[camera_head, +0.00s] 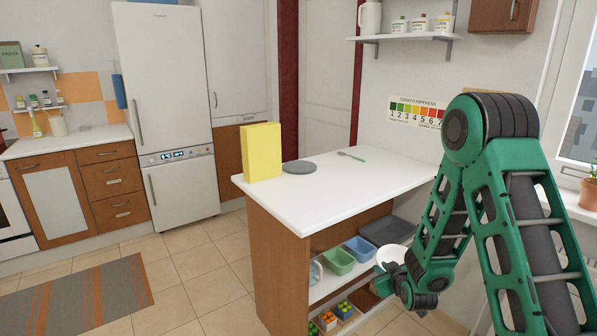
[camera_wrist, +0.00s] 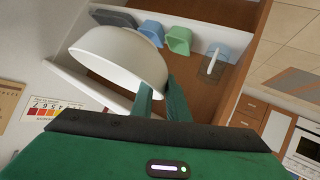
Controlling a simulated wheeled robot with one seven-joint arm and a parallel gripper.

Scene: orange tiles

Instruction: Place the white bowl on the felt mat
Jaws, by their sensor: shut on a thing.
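The white bowl (camera_head: 391,254) is in my gripper (camera_head: 386,268), in front of the open shelf side of the island. In the wrist view the bowl (camera_wrist: 112,62) is tilted, and the green fingers of my gripper (camera_wrist: 160,97) are shut on its rim. The exact contact is partly hidden. A round grey felt mat (camera_head: 299,167) lies flat and bare on the white island top (camera_head: 330,195), right of a yellow box. The bowl is lower than the island top and well apart from the mat.
The tall yellow box (camera_head: 262,152) stands close to the mat's left. A green utensil (camera_head: 350,156) lies to its right. The shelf below holds a green container (camera_head: 338,261), a blue container (camera_head: 359,249) and a dark grey tray (camera_head: 387,230). The front of the island top is clear.

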